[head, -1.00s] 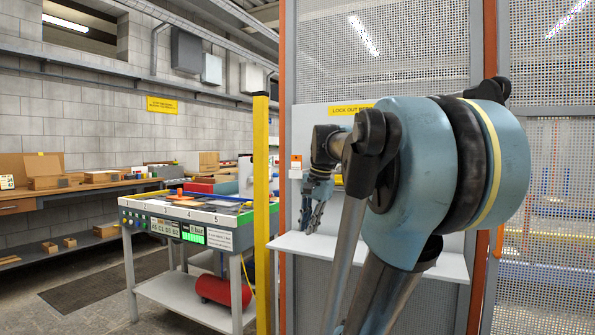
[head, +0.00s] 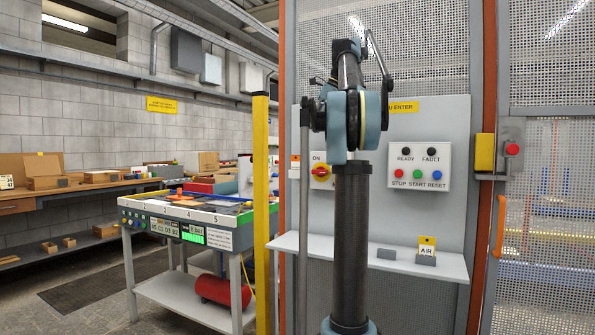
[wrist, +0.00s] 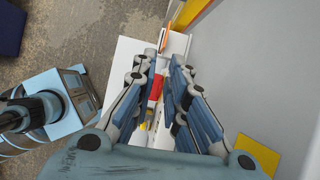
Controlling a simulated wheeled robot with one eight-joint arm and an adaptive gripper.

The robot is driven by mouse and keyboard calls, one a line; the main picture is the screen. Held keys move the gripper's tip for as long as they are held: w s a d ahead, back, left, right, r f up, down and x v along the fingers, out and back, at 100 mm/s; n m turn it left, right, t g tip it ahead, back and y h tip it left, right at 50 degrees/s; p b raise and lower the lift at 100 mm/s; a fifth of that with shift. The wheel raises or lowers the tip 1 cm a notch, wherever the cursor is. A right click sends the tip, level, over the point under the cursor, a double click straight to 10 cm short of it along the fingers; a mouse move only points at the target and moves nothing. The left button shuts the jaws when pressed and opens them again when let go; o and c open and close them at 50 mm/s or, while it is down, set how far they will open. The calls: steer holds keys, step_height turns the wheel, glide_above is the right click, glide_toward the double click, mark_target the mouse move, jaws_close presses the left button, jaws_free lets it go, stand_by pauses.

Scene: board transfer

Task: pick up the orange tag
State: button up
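A small orange tag with a white lower part (head: 295,163) hangs at the left edge of the grey panel in the head view. An orange strip, likely this tag, shows past my fingertips in the wrist view (wrist: 167,38). My gripper (wrist: 163,62) is open, with its two fingers apart, above the white shelf and beside the panel. A red piece shows between the fingers, lower down; I cannot tell whether it is the switch handle. In the head view my own arm hides most of the gripper.
The panel (head: 440,125) carries a red-and-yellow rotary switch (head: 321,173) and a button box (head: 418,166). The white shelf (head: 440,264) below holds a yellow AIR tag (head: 427,244) in a stand and an empty-looking stand (head: 387,253). A yellow post (head: 261,200) stands at left.

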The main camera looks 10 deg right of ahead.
glide_toward(296, 166)
steer(key=shift+w+a+f, duration=0.55)
steer(key=shift+a+f, duration=0.25)
steer(key=shift+f, duration=0.1)
steer(key=shift+x, duration=2.85)
steer(key=shift+w+r, duration=0.1)
steer(key=shift+w, duration=0.05)
jaws_close()
